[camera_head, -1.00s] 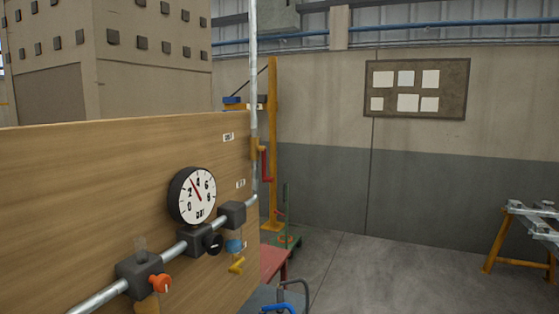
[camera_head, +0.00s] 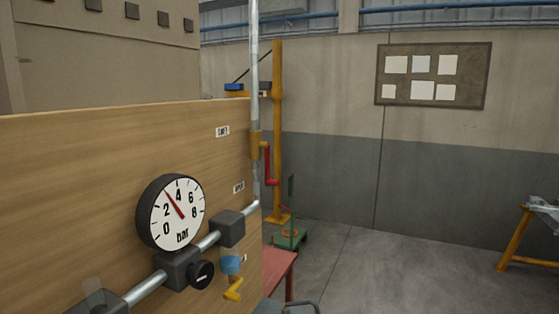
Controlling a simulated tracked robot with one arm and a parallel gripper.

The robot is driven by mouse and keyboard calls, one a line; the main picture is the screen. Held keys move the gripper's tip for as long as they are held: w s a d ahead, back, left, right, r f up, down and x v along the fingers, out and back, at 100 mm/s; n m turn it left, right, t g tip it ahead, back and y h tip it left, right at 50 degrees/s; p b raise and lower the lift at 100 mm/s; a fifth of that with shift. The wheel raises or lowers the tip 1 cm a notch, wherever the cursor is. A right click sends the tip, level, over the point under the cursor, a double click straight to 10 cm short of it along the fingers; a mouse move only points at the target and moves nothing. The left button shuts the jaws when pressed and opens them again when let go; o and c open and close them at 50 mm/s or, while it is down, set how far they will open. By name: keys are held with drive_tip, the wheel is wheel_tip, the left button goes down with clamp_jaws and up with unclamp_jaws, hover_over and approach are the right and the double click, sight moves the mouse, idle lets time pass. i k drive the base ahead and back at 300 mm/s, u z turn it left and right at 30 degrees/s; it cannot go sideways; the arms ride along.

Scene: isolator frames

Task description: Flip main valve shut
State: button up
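A valve with a yellow body (camera_head: 255,145) sits on the vertical pipe at the right edge of the wooden panel. Its red lever (camera_head: 267,165) hangs down on the right side of the pipe, with a short grip at its lower end. Two small white labels are on the panel to the left of the pipe, an upper label (camera_head: 222,131) about level with the valve body and a lower label (camera_head: 239,187) about level with the lever's end. Their print is too small to read surely. My gripper is not in view.
A round pressure gauge (camera_head: 171,213) reads about 3 bar on the wooden panel (camera_head: 70,180). Below it are a black knob (camera_head: 201,274) and a yellow tap (camera_head: 233,289). A red table (camera_head: 278,266) stands past the panel's edge. The floor (camera_head: 400,270) to the right is open.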

sight(268, 182)
drive_tip(key=u, duration=0.05)
drive_tip(key=k, duration=1.35)
drive_tip(key=z, duration=0.6)
drive_tip(key=i, duration=2.1)
drive_tip(key=u, duration=0.5)
drive_tip(key=i, duration=0.25)
drive_tip(key=u, duration=0.4)
